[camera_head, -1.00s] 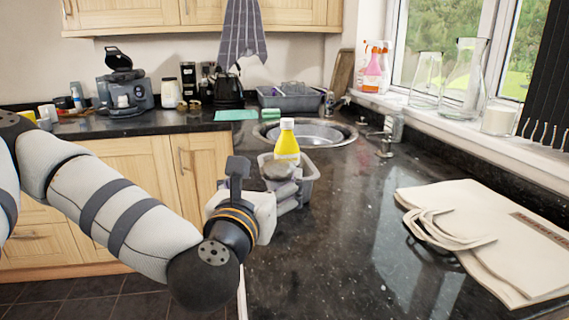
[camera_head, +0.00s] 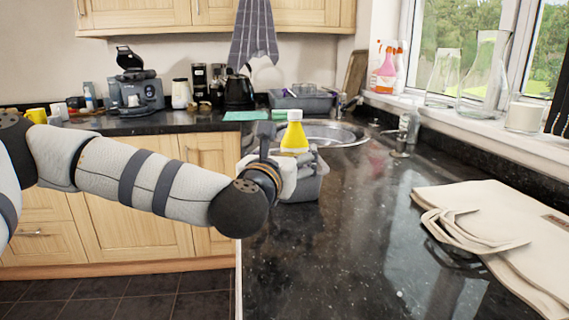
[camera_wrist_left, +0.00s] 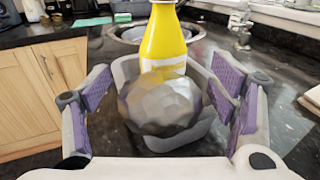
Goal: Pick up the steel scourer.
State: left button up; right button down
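The steel scourer (camera_wrist_left: 160,106) is a grey, faceted, rounded lump in the left wrist view, in front of the yellow bottle and over the near part of a grey tub (camera_wrist_left: 196,136). My left gripper (camera_wrist_left: 163,85) is open, with one purple-padded finger on each side of the scourer and visible gaps between. In the head view the left gripper (camera_head: 292,160) is at the tub, and its body hides the scourer there. My right gripper is in neither view.
A yellow bottle (camera_head: 294,136) with a white cap stands in the tub, close behind the scourer. The sink (camera_head: 330,131) and tap (camera_head: 408,128) lie beyond. Pale folded bags (camera_head: 500,225) lie at the right; the dark worktop between is clear.

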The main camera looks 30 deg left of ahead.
pick_arm(q)
jog(key=c, duration=0.7)
jog(key=shift+r, duration=0.1)
